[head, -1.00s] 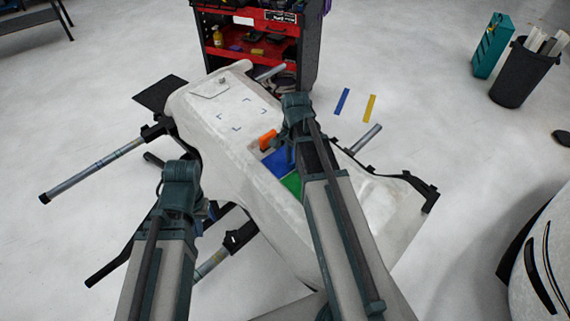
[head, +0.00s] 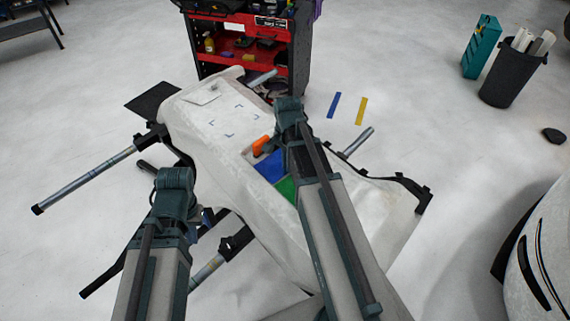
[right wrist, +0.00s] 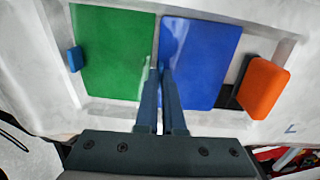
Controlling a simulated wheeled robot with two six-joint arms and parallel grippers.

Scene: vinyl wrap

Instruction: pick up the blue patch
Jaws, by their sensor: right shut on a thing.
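The blue patch (right wrist: 203,60) lies flat in a shallow tray on the white covered panel; it also shows in the head view (head: 271,168), partly hidden by my right arm. My right gripper (right wrist: 162,68) is shut on the left edge of the blue patch in the right wrist view, at the border with the green patch. The green patch (right wrist: 112,50) lies just left of it. In the head view my right gripper's fingers are hidden by the arm. The end of my left arm is over the panel's left side, its fingers not clearly seen.
An orange tool (right wrist: 264,88) lies right of the blue patch, and a small blue object (right wrist: 74,60) left of the green one. Corner marks (head: 234,121) are on the panel (head: 200,115). A red and black tool cart (head: 245,45) stands behind.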

